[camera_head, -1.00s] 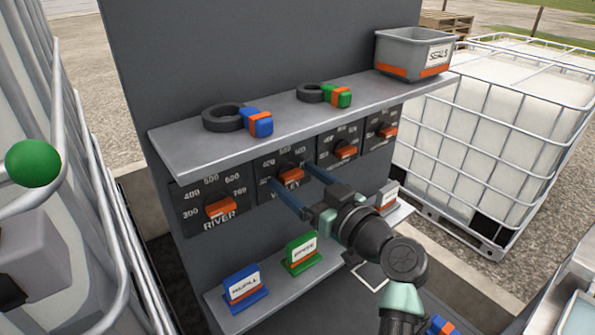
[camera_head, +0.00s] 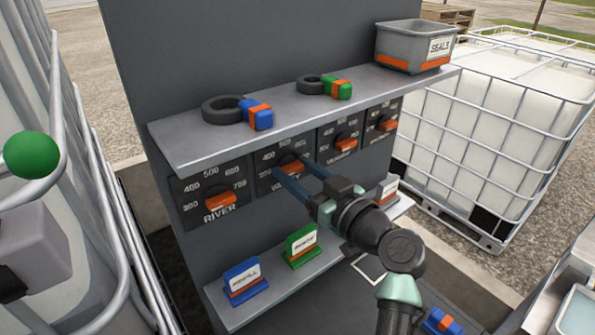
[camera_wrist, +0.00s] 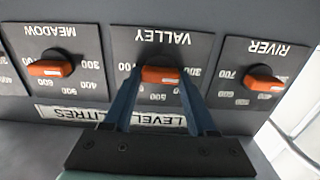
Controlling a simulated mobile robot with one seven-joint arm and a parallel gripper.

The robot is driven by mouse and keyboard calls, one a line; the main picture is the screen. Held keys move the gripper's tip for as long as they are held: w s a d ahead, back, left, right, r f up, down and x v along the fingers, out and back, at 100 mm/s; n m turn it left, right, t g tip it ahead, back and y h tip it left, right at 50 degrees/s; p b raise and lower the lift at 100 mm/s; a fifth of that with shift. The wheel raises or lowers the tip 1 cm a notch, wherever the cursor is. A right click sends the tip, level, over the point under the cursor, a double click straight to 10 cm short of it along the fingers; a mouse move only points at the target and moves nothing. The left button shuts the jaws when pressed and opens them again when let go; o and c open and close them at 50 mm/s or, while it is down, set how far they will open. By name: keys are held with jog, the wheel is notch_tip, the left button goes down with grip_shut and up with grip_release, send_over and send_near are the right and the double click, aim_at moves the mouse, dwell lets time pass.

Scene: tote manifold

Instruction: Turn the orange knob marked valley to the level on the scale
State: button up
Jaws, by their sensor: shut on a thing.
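The orange valley knob (camera_wrist: 160,75) is in the middle of the wrist view, on a dark plate (camera_wrist: 205,48) marked VALLEY. That view is upside down, and numbers from the scale show around the knob, partly hidden by the fingers. My gripper (camera_wrist: 160,82) has its two blue fingers on either side of the knob and is shut on it. In the head view the valley knob (camera_head: 291,163) shows behind the blue fingers of my gripper (camera_head: 284,170), and the plate's lettering is partly covered. The exact level pointed at cannot be read.
The river knob (camera_head: 220,201) and the meadow knob (camera_wrist: 50,68) flank the valley knob. A shelf (camera_head: 180,143) juts out above, with a blue-tagged ring, a green-tagged ring and a SEALS bin (camera_head: 408,50). A lower ledge (camera_head: 225,308) carries blue and green signs.

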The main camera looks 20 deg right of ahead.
jog(key=m+b, duration=0.1)
jog(key=m, duration=0.2)
jog(key=shift+f+m+b, duration=0.1)
jog(key=shift+m+b, duration=0.25)
jog(key=shift+m, duration=0.05)
jog(key=m, duration=0.4)
jog(key=shift+d, duration=0.1)
jog(key=m+p, duration=0.1)
jog(key=m, duration=0.4)
jog(key=shift+m, duration=0.4)
jog(key=shift+f+m+p, duration=0.1)
jog(key=shift+m+p, duration=0.75)
jog(key=shift+m, duration=1.05)
jog(key=o, duration=1.4)
jog(key=shift+c, duration=0.2)
